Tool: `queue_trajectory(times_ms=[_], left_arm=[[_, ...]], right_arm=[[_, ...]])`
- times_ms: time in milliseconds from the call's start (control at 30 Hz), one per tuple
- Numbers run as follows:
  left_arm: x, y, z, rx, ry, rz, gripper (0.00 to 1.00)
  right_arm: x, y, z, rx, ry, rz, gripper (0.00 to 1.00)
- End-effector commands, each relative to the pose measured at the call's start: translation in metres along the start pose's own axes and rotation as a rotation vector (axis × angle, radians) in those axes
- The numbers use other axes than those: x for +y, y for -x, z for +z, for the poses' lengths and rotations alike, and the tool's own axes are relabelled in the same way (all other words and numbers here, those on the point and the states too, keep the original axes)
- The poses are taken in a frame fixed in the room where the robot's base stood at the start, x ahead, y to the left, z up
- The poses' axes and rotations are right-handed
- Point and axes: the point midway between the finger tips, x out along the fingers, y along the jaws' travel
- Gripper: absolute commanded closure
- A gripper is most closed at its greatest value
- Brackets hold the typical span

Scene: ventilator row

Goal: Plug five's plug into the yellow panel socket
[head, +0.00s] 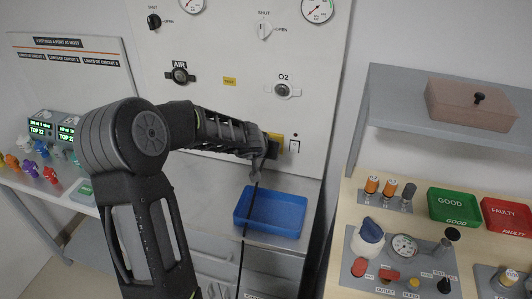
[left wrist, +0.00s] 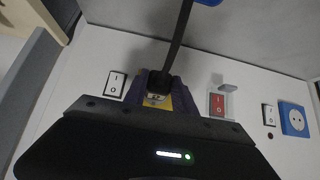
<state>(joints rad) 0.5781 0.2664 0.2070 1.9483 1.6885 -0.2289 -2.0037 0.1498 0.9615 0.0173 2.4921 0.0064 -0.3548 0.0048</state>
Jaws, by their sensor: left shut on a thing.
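My left gripper (head: 266,147) is at the wall panel, right in front of the yellow panel socket (head: 276,139). It is shut on a dark plug (left wrist: 159,82), which shows between its fingers in the left wrist view. A black cable (head: 244,222) runs from the plug and hangs down past the blue tray. The yellow socket (left wrist: 178,100) shows just behind the plug and is partly hidden by the fingers. I cannot tell whether the plug is in the socket or only in front of it. My right gripper is not in view.
Beside the socket is a white rocker switch (head: 295,146). The left wrist view also shows a red switch (left wrist: 217,103) and a blue socket (left wrist: 293,118). A blue tray (head: 270,229) sits below the panel. A wooden bench with green (head: 455,206) and red (head: 507,216) trays stands right.

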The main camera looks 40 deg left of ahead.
Motion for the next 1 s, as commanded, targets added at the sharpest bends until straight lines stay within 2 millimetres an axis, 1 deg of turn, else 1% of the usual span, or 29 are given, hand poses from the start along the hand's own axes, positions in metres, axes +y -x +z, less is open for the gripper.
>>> queue_trajectory(times_ms=[133,167,467,733,833,1000], left_arm=[[0.0,0.0,-0.001,0.002,0.0,0.0,1.0],[0.0,0.0,-0.001,0.002,0.0,0.0,0.67],[0.0,0.0,-0.001,0.001,0.0,0.0,0.43],[0.0,0.0,0.0,0.0,0.0,0.0,0.43],[0.0,0.0,0.0,0.0,0.0,0.0,0.43],[0.0,0.025,-0.004,0.001,-0.001,-0.001,0.43]], right_arm=[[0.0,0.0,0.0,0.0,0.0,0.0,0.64],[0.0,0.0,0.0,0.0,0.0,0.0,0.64],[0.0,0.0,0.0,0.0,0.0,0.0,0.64],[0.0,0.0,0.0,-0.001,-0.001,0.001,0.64],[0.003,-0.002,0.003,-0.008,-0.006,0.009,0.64],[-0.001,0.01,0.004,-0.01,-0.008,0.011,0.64]])
